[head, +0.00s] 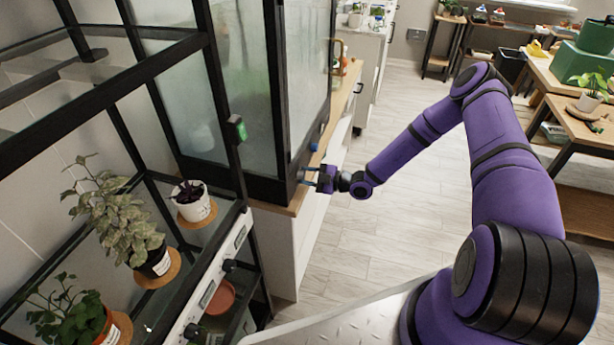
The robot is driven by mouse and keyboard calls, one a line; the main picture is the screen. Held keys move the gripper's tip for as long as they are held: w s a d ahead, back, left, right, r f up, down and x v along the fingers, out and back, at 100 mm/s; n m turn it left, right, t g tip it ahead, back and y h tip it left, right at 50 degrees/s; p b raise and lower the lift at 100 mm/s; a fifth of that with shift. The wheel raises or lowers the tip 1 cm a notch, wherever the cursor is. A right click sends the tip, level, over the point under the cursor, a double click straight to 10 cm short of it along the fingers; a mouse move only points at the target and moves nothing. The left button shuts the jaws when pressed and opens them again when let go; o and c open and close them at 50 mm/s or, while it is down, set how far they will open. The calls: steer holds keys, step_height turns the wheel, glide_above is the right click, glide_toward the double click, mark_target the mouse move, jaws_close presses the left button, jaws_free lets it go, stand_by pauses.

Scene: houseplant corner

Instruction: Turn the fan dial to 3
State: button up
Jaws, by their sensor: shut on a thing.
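The glass cabinet (262,95) with a dark frame stands on a wooden-topped white unit. My gripper (311,177) is at the lower right of its frame, reaching in from the right. It is shut on a small knob, the fan dial (301,174), at the cabinet's dark base. The fingers largely cover the dial, so its pointer and numbers cannot be read. A small blue knob (314,147) shows just above and beyond my gripper.
A dark-framed shelf (210,58) with potted plants stands at the left, with a white panel (213,285) bearing dark knobs along its edge. Wooden tables (577,120) stand at the right. The floor (395,225) between is clear.

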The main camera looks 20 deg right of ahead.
steer(key=shift+f+m, duration=0.1)
steer(key=shift+m, duration=1.1)
steer(key=o, duration=0.9)
steer(key=shift+d, duration=0.15)
steer(key=v, duration=1)
steer(key=shift+s+d, duration=0.25)
steer(key=shift+s, duration=0.05)
